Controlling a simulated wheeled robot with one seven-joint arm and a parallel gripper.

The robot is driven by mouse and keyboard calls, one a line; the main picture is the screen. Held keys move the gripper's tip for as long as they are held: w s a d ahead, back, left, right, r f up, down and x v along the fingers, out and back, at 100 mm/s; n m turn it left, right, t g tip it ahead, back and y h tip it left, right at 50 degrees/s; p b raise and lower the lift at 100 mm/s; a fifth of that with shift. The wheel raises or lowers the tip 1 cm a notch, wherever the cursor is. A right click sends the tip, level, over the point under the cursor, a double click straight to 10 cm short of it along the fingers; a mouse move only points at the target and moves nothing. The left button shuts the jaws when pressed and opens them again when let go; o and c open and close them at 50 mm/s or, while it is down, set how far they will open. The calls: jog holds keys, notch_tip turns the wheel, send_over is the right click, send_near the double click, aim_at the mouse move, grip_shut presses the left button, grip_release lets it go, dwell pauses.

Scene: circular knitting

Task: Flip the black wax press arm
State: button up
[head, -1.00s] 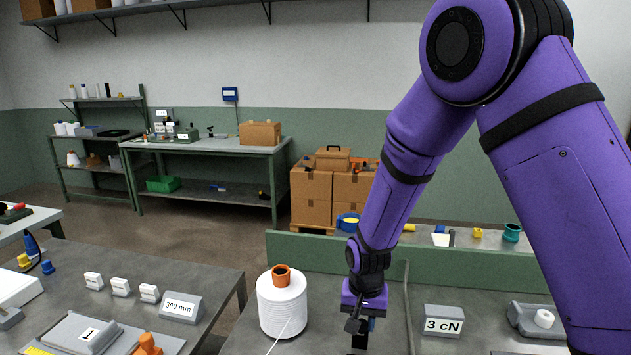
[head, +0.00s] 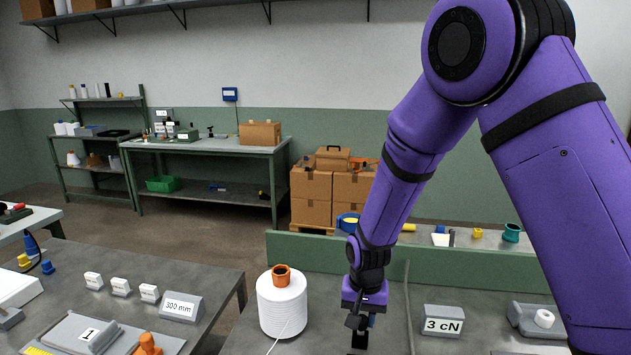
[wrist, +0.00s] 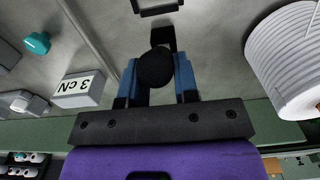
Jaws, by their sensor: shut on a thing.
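My gripper (head: 362,322) points down over the grey table, just right of the white yarn cone. In the wrist view its two blue fingers (wrist: 156,72) are shut on the round black knob of the black wax press arm (wrist: 155,67). A black bar (wrist: 163,37) runs from behind the knob towards a black frame (wrist: 157,8) at the top edge. In the head view only a small dark part (head: 359,340) shows below the fingers; the arm's tilt cannot be told.
The white yarn cone (head: 283,308) with an orange top stands close to my gripper. A "3 cN" sign block (head: 443,322) is to the right, past a thin grey rod (head: 408,310). A green ledge (head: 460,262) runs behind the table.

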jog(key=shift+w+d+r, duration=0.2)
jog(key=shift+w, duration=0.55)
jog(key=shift+w+d+r, duration=0.15)
jog(key=shift+w+r, duration=0.05)
jog(key=shift+w, duration=0.5)
dwell(1.0)
jog(key=shift+w+d, duration=0.15)
jog(key=shift+w, duration=0.6)
jog(key=shift+w+d, duration=0.15)
jog(key=shift+w, duration=0.55)
dwell(1.5)
jog(key=o, duration=0.8)
jog(key=shift+a+r, duration=0.1)
jog(key=shift+r, duration=2.9)
